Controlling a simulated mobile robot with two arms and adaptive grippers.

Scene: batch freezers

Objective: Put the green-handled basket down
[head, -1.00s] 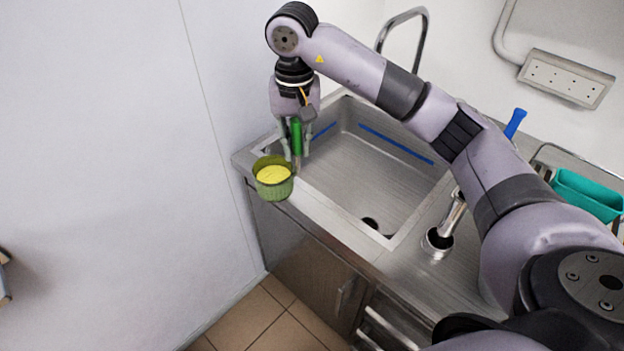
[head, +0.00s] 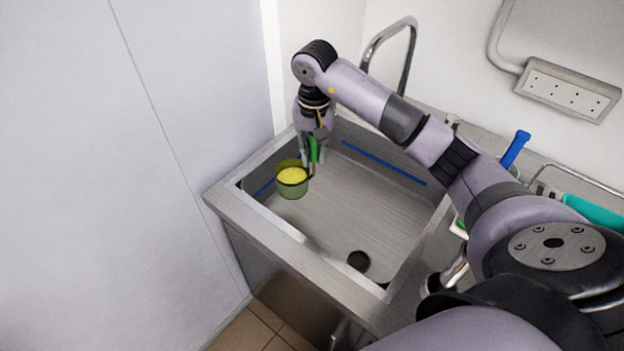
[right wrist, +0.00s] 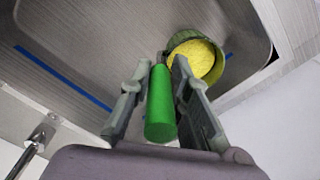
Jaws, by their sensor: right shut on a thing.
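The green-handled basket (head: 292,189) is a small green round container with yellow contents. In the head view it hangs over the left part of the steel sink (head: 330,220). My right gripper (head: 313,160) is shut on its upright green handle (head: 314,149). In the right wrist view the handle (right wrist: 161,105) stands between the two fingers (right wrist: 160,100), and the basket (right wrist: 200,60) is beyond them, upright, with the sink behind it. Whether its bottom touches the sink floor cannot be told. My left gripper is not in view.
A curved tap (head: 390,45) rises behind the sink, and a drain (head: 358,261) is in its floor. A blue-handled tool (head: 515,150) and a teal container (head: 595,212) are to the right. A wall (head: 110,190) closes the left side.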

